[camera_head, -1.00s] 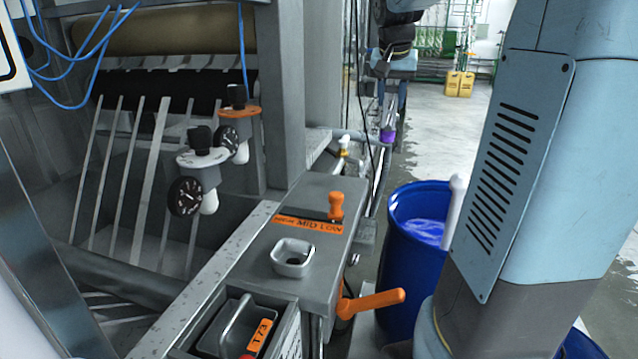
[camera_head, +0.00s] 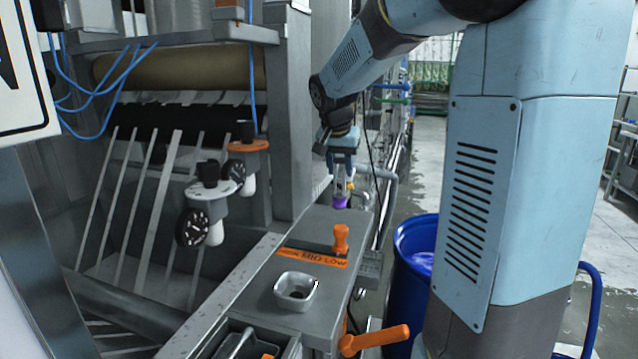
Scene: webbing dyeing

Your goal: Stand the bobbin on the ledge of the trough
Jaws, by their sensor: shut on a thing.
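My gripper (camera_head: 342,182) hangs pointing down from my arm, beyond the far end of the grey control box. It is shut on the bobbin (camera_head: 340,202), whose purple lower end shows just under the fingers. The bobbin looks about upright. Its upper part is mostly hidden by the fingers, and I cannot tell whether its bottom touches anything. The trough (camera_head: 85,232) is the grey machine on the left, with slanted bars inside. Its ledge (camera_head: 222,308) is the pale, speckled strip along the near right edge, beside the control box.
The control box (camera_head: 322,222) carries an orange knob (camera_head: 340,239) and a small square cup (camera_head: 295,291). An orange lever (camera_head: 375,340) sticks out to its right. Dial gauges (camera_head: 192,228) hang over the trough. A blue barrel (camera_head: 402,290) stands right, partly behind my arm.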

